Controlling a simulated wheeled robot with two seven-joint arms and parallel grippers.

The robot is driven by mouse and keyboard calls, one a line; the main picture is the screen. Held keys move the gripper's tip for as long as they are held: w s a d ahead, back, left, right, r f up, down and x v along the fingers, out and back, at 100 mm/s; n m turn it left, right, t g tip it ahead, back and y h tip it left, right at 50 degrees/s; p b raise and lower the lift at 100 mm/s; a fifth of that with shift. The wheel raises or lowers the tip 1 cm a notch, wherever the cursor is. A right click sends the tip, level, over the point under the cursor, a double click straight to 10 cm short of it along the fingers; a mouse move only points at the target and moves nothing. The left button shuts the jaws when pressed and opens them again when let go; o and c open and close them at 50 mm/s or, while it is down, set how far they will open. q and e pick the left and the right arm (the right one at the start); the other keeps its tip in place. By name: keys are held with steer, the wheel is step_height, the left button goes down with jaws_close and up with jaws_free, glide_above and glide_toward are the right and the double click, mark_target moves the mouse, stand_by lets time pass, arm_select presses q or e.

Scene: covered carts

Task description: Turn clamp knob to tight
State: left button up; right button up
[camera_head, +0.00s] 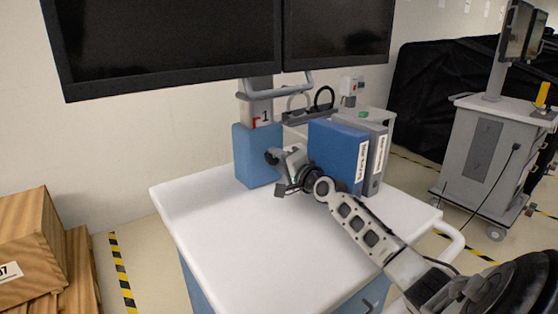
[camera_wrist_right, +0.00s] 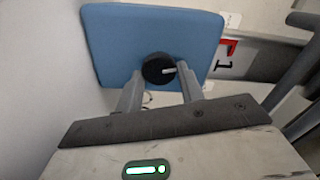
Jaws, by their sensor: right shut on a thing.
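The clamp knob (camera_wrist_right: 155,68) is a round black knob with a pale pointer mark, on the face of a blue block (camera_wrist_right: 110,35) in the right wrist view. The pointer mark lies towards the right there. In the head view the blue block (camera_head: 254,152) stands at the back of the white cart top, at the foot of the monitor post. My right gripper (camera_head: 279,158) reaches it from the front right. In the wrist view its two fingers (camera_wrist_right: 160,80) are shut on the knob, one on each side. My left gripper is in neither view.
Blue and grey binders (camera_head: 338,149) stand close to the right of my right gripper. Two dark monitors (camera_head: 165,40) hang above. The front of the white cart top (camera_head: 240,240) is clear. Wooden boxes (camera_head: 25,245) stand at the left, another cart (camera_head: 480,150) at the right.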

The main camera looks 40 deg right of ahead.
steer(key=shift+f+m, duration=0.1)
steer(key=shift+m, duration=1.5)
steer(key=shift+p, duration=0.3)
steer(key=o, duration=1)
steer(key=shift+c, duration=0.2)
steer(key=shift+s, duration=0.1)
steer(key=s, duration=0.5)
steer(key=s+a, duration=0.1)
steer(key=s, duration=0.8)
steer(key=shift+s+a, duration=0.35)
steer(key=shift+s, duration=0.05)
steer(key=shift+s+b, duration=0.3)
steer(key=shift+s, duration=0.2)
